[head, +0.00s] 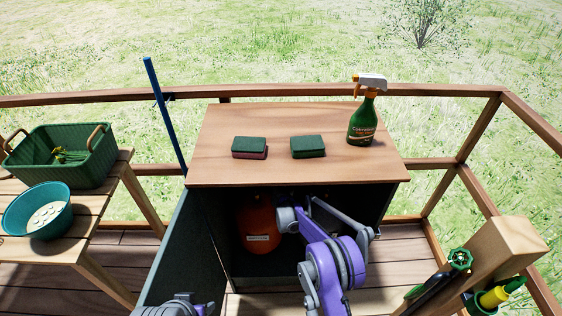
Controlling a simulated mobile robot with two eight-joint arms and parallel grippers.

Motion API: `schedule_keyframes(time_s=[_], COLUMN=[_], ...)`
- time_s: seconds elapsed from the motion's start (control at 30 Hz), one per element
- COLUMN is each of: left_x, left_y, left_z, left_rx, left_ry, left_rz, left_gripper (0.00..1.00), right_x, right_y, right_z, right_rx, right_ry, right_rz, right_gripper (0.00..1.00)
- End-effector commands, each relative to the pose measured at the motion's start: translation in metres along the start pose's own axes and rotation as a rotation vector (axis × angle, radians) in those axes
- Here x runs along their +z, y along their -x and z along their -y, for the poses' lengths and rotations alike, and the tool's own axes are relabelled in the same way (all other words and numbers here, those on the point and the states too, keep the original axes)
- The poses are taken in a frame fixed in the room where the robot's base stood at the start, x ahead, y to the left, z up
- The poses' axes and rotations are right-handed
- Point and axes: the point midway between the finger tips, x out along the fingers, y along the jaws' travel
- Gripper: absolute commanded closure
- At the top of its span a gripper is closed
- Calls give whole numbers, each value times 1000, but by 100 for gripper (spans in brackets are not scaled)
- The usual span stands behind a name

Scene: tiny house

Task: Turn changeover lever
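The cabinet (225,180) stands open on the deck, with its dark door (178,255) swung out to the left. An orange gas cylinder (258,226) with a white label stands inside, partly covered by my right arm. My purple and grey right arm reaches up from the bottom into the cabinet opening. Its fingers cannot be made out against the dark interior. I cannot pick out the changeover lever; the upper interior is dark and partly hidden by the cabinet top and my arm. Only a bit of my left arm shows at the bottom edge; its gripper is out of view.
On the cabinet top are two green sponges (250,147) (308,146) and a green spray bottle (363,124). A slatted table at left holds a green basket (62,158) and a teal bowl (37,211).

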Motion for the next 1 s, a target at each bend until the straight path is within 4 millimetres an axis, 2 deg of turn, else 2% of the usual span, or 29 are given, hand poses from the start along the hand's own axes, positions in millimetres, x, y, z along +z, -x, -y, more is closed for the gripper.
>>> schedule_keyframes(time_s=[0.23,0.4,0.5,1.0], left_x=[0,0,0,0], left_y=[0,0,0,0], left_z=[0,0,0,0], left_rx=[0,0,0,0], left_ry=[0,0,0,0], left_rz=[0,0,0,0], left_gripper=[50,50,50,50], right_x=[0,0,0,0], right_y=[0,0,0,0], right_z=[0,0,0,0], right_rx=[0,0,0,0], right_ry=[0,0,0,0], right_rz=[0,0,0,0], right_gripper=[55,85,100,100])
